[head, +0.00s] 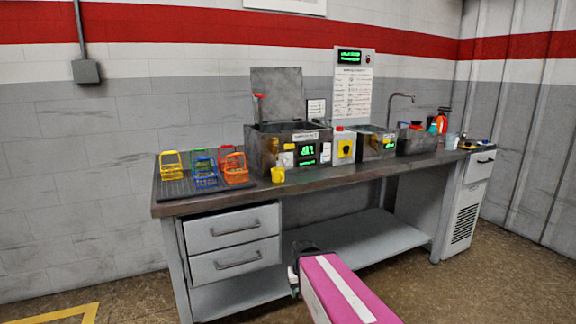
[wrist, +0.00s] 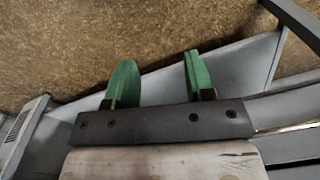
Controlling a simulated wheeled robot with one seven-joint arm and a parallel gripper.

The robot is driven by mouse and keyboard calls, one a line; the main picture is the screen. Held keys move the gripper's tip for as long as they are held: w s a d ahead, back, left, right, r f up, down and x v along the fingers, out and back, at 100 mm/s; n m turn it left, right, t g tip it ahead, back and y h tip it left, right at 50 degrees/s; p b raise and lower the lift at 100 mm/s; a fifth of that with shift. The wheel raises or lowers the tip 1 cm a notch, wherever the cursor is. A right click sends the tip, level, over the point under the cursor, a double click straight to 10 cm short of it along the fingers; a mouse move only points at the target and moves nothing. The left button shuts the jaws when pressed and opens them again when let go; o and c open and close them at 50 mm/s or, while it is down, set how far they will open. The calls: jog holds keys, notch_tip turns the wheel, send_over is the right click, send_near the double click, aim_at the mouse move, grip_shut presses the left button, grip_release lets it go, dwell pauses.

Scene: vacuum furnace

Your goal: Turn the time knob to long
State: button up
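The bench holds a grey machine (head: 262,150) with an open lid and a green display (head: 307,149). To its right is a small white unit with a dark round shape on a yellow face (head: 346,148), which may be a knob. A second grey machine (head: 374,142) also has a small lit display. The labels are too small to read, so I cannot tell which part is the time knob or where it points. My gripper (wrist: 157,82) is open and empty, its green fingers apart. It is low in front of the bench, below the worktop, touching no knob.
Yellow, green, blue and red baskets (head: 205,172) stand on a dark mat at the left. A yellow cup (head: 278,175) is near the front edge. A sink (head: 417,141) and bottles are at the right. Drawers (head: 233,241) and a lower shelf (head: 345,243) are beneath the worktop (head: 330,175).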

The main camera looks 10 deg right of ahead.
jog(key=w+d+r+m+t+y, duration=0.1)
jog(key=w+r+t+y, duration=0.1)
jog(key=w+r, duration=0.5)
jog(key=w+d+r+m+t+y, duration=0.1)
jog(key=w+r+t+y, duration=0.1)
jog(key=w+r+t, duration=0.3)
jog(key=w+d+r+m+t+y, duration=0.1)
jog(key=w+r+m+t+y, duration=0.1)
jog(key=w+r, duration=0.9)
jog(key=shift+d+r+t+y, duration=0.2)
jog(key=shift+r+t, duration=0.2)
jog(key=shift+r, duration=1.3)
jog(key=shift+d+r+t+y, duration=0.2)
jog(key=shift+r+t, duration=0.2)
jog(key=shift+r, duration=1.25)
jog(key=m+t, duration=0.2)
jog(key=t, duration=0.1)
send_near(288, 163)
jog(key=shift+y, duration=0.3)
jog(key=x, duration=0.8)
jog(key=shift+w+f, duration=0.15)
jog(key=shift+w, duration=0.15)
jog(key=c, duration=0.9)
